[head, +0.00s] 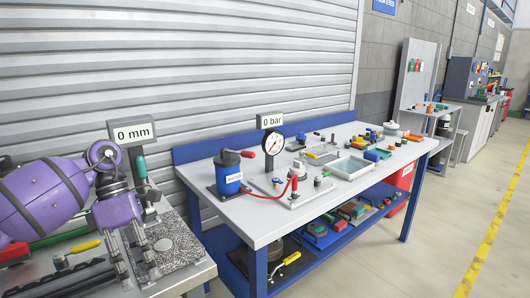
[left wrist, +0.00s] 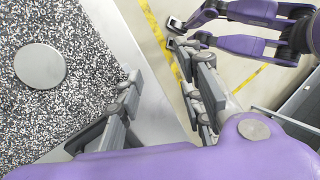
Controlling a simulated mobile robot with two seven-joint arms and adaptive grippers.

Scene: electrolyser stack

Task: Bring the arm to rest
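My left arm is purple and comes in from the left in the head view. My left gripper (head: 140,272) points down over the left bench (head: 185,280), beside a speckled grey plate (head: 178,246). In the left wrist view the fingers of my left gripper (left wrist: 168,90) stand well apart with nothing between them. The speckled plate (left wrist: 70,115) with a round metal disc (left wrist: 40,66) lies to their left. My right gripper (left wrist: 174,33) shows only at the top of the left wrist view, over the floor. Its fingertips are apart and hold nothing.
A blue-framed table (head: 255,225) carries a blue pot (head: 228,177), a pressure gauge (head: 273,144) and trays. A "0 mm" display (head: 133,132) stands close behind my left gripper. A yellow-handled tool (head: 80,248) lies on the left bench. The floor at right is clear.

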